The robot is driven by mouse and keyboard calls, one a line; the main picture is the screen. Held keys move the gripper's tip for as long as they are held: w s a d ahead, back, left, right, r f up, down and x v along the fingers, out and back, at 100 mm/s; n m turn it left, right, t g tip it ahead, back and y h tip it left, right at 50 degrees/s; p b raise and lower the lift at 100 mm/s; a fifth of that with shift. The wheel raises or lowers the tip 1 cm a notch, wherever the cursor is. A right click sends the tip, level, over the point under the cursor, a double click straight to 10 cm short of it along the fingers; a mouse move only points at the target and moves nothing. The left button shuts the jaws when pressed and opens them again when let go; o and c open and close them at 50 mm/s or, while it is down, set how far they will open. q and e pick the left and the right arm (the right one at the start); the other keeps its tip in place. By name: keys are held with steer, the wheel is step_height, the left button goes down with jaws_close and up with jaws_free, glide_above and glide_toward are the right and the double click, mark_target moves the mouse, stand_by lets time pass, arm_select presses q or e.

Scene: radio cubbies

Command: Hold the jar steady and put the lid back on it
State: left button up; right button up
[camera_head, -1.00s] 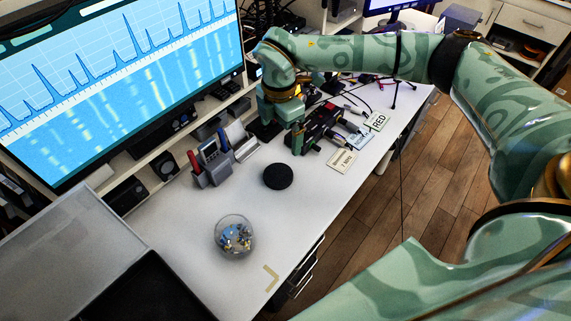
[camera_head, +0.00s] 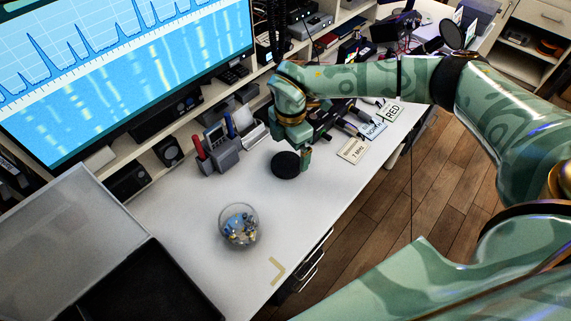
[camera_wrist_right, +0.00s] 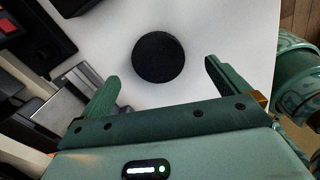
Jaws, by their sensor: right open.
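A clear round jar (camera_head: 239,226) stands open on the white desk, with small blue, yellow and dark pieces inside. The lid (camera_head: 285,165), a flat black disc, lies on the desk behind it and to the right. My right gripper (camera_head: 294,146) is just above and behind the lid. In the right wrist view its fingers are spread wide, and the lid (camera_wrist_right: 158,57) shows between and beyond their tips with clear space on both sides. The gripper is empty. The jar is outside the wrist view. My left gripper is not in view.
A pen holder (camera_head: 220,155) stands left of the lid. Paper labels (camera_head: 353,150) and dark devices lie to the right. A black open case (camera_head: 150,290) fills the front left, and a large monitor (camera_head: 120,70) stands behind. The desk between jar and lid is clear.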

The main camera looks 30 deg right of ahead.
mark_target(288, 162)
steer(key=shift+f, duration=0.1)
steer(key=f+b, duration=0.1)
steer(key=f, duration=0.2)
steer(key=f+b, duration=0.1)
steer(key=f, duration=0.1)
steer(key=shift+w+a+f+b, duration=0.1)
steer(key=shift+w+f+b, duration=0.1)
steer(key=shift+w+b, duration=0.1)
steer(key=shift+s+r, duration=0.1)
steer(key=c, duration=1)
